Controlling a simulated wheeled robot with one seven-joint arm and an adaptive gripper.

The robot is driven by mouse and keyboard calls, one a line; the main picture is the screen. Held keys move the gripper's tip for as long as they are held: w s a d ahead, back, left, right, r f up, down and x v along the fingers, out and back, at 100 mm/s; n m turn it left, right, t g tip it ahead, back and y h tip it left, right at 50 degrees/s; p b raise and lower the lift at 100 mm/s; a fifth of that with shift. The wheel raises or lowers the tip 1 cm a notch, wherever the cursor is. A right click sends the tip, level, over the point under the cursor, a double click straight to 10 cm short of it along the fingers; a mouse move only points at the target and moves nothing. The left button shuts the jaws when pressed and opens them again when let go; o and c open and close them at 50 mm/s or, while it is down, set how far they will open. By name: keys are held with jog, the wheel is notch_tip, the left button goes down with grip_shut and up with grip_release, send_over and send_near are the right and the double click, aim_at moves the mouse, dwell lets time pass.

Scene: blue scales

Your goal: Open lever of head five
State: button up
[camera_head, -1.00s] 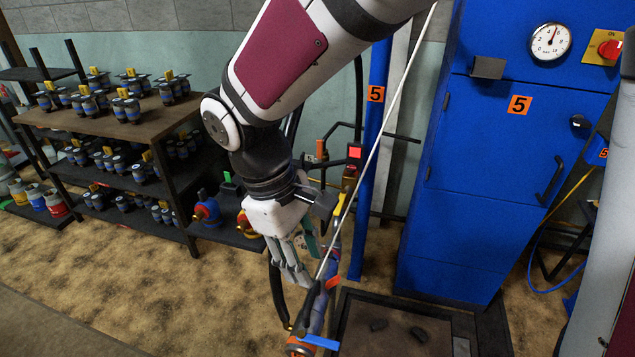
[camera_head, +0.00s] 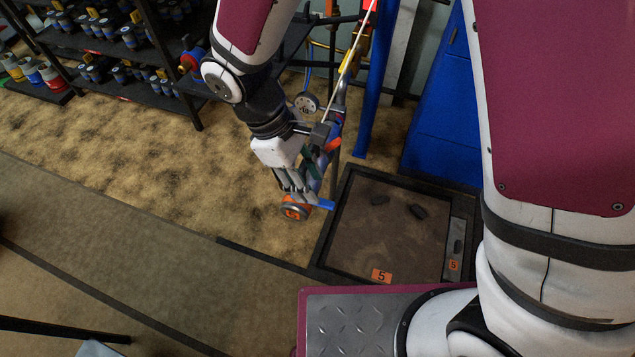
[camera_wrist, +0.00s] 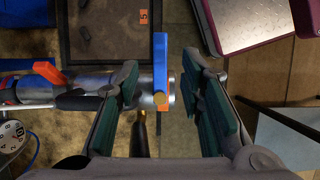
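Head five (camera_head: 293,212) is a cylindrical end piece with an orange "5" label, on a hanging pipe assembly. Its lever (camera_head: 320,203) is a blue bar sticking out to the right of it. In the wrist view the lever (camera_wrist: 160,60) stands upright across the end of the grey head (camera_wrist: 173,92). My gripper (camera_head: 300,192) is at the head, its fingers partly hiding it. In the wrist view my gripper (camera_wrist: 165,95) is open, with green pads left and right of the lever. I cannot tell whether a finger touches it.
A red-orange handle (camera_wrist: 48,72) sits further along the pipe. A round gauge (camera_head: 306,102) is behind my arm. A dark framed platform (camera_head: 340,262) marked 5 lies to the right, below a blue cabinet (camera_head: 437,140). Shelves stand at the back left. Floor at left is clear.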

aim_at(321, 202)
jog(key=shift+b+x, duration=0.55)
jog(key=shift+x, duration=1.7)
grip_shut()
